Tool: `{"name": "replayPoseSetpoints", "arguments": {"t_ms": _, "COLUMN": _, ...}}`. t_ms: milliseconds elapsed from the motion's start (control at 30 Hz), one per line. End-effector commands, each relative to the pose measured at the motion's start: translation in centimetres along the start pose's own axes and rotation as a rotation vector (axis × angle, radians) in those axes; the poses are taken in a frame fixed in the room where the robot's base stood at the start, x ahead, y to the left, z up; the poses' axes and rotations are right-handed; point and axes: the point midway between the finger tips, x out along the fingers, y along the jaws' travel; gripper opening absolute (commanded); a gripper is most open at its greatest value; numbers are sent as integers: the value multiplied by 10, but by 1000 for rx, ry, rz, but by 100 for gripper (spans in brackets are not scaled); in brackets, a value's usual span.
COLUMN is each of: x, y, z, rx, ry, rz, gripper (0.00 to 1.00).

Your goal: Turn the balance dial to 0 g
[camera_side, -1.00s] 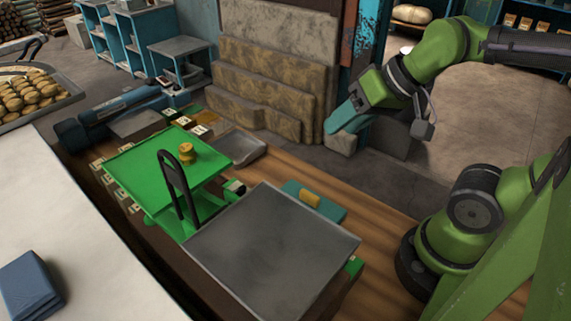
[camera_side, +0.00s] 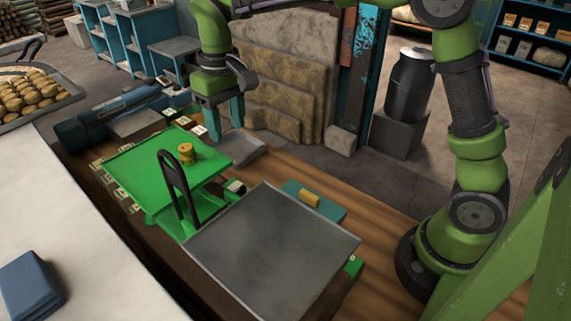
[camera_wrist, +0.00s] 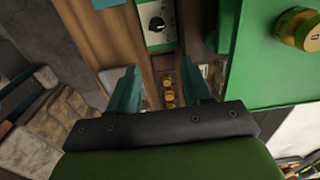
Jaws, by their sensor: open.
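The green balance has a green pan (camera_side: 155,165) with a brass weight (camera_side: 187,152) on it, and a grey flat pan (camera_side: 275,250) nearer the camera. The dial (camera_side: 236,187) is a small white-faced unit between the pans. In the wrist view the dial (camera_wrist: 157,24) is a dark knob on a pale plate, beyond my fingertips, its reading too small to make out. The green pan (camera_wrist: 268,80) and brass weight (camera_wrist: 299,30) are at the right there. My gripper (camera_side: 224,122) is open and empty, behind the green pan, apart from the dial. Its fingers (camera_wrist: 160,76) also show in the wrist view.
A black upright handle (camera_side: 174,190) rises between the pans. A shallow grey tray (camera_side: 242,150) lies below my gripper. A teal block with a yellow bar (camera_side: 311,198) lies right of the dial. Stone slabs (camera_side: 280,90) stand behind. Bare wooden bench (camera_side: 370,205) is at the right.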

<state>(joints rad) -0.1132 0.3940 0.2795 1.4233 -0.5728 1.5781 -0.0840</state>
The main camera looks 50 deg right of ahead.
Motion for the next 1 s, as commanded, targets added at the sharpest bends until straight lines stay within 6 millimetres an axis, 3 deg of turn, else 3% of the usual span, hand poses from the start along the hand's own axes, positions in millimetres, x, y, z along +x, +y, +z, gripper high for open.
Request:
{"name": "replayPoseSetpoints", "arguments": {"t_ms": 67, "x": -7, "y": 2, "z": 0, "rx": 10, "ry": -3, "rz": 8, "gripper": 49}}
{"name": "replayPoseSetpoints", "arguments": {"t_ms": 267, "x": 12, "y": 3, "z": 4, "rx": 11, "ry": -18, "rz": 11, "gripper": 49}}
{"name": "replayPoseSetpoints", "arguments": {"t_ms": 800, "x": 126, "y": 4, "z": 6, "rx": 13, "ry": -18, "rz": 9, "gripper": 49}}
{"name": "replayPoseSetpoints", "arguments": {"t_ms": 1000, "x": 152, "y": 4, "z": 6, "rx": 13, "ry": -15, "rz": 8, "gripper": 49}}
